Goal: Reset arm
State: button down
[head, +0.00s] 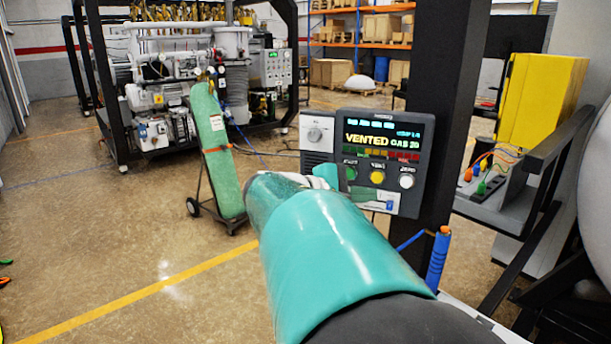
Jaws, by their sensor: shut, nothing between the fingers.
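My arm (325,245), with a teal cover and a dark lower part, reaches from the bottom right up toward the middle of the picture. Its far end overlaps the lower left of a dark control panel (427,165). A small pale and teal part shows past the cover there. I cannot make out my gripper's fingers; the arm hides them. The panel's display (382,140) reads "VENTED".
A black post (445,60) stands behind the panel. A green gas cylinder (217,150) on a wheeled cart stands left of my arm. Furnace machinery (160,90) is at the back left, a yellow box (540,100) at right.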

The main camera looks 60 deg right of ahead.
jog(key=shift+f, duration=0.1)
dwell(0.5)
jog(key=w+a+f+t+y, duration=0.25)
jog(key=w+a+f, duration=0.2)
jog(key=a, duration=0.25)
jog(key=w+a+f+n+t+y, duration=0.1)
jog(key=w+a+f+t, duration=0.25)
jog(key=w+a, duration=0.2)
jog(key=w+a+f+t+y, duration=0.2)
jog(key=w+a+f+t, duration=0.15)
jog(key=a, duration=0.35)
jog(key=w+a+f+t+y, duration=0.1)
jog(key=w+a+t+y, duration=0.1)
jog(key=a, duration=1)
jog(key=w+a+f+t+y, duration=0.2)
jog(key=a+t+y, duration=0.1)
jog(key=a, duration=1)
jog(key=shift+y, duration=0.85)
jog(key=shift+d+t, duration=0.2)
jog(key=shift+t, duration=0.05)
